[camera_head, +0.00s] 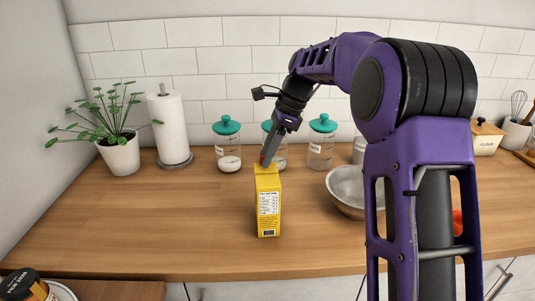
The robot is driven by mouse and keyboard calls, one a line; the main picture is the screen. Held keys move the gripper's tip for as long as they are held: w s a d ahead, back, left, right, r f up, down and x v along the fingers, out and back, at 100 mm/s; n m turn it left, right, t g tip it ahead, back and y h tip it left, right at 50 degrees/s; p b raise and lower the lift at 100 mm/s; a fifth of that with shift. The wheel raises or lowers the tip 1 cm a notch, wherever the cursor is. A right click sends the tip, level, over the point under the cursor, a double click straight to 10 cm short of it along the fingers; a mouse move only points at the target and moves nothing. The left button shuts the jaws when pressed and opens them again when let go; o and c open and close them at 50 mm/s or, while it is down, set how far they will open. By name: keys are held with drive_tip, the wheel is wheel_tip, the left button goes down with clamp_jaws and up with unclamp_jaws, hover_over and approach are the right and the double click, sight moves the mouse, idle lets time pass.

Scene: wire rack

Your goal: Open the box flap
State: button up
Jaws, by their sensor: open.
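A yellow carton box (268,204) with a white printed label stands upright near the middle of the wooden counter. Its top edge is partly behind or beside my gripper tip, so I cannot tell how the flap stands. My gripper (265,160) points down from the right onto the carton's top, with a red part at its tip. The tip is at or just above the top edge; I cannot tell whether it touches. Nothing shows held in it.
Several glass jars with teal lids, one of them the left jar (228,146), stand behind the carton. A metal bowl (345,190) is to its right, partly behind my arm. A paper towel roll (168,125) and a potted plant (119,154) stand left. The counter (160,230) left of the carton is clear.

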clamp_jaws()
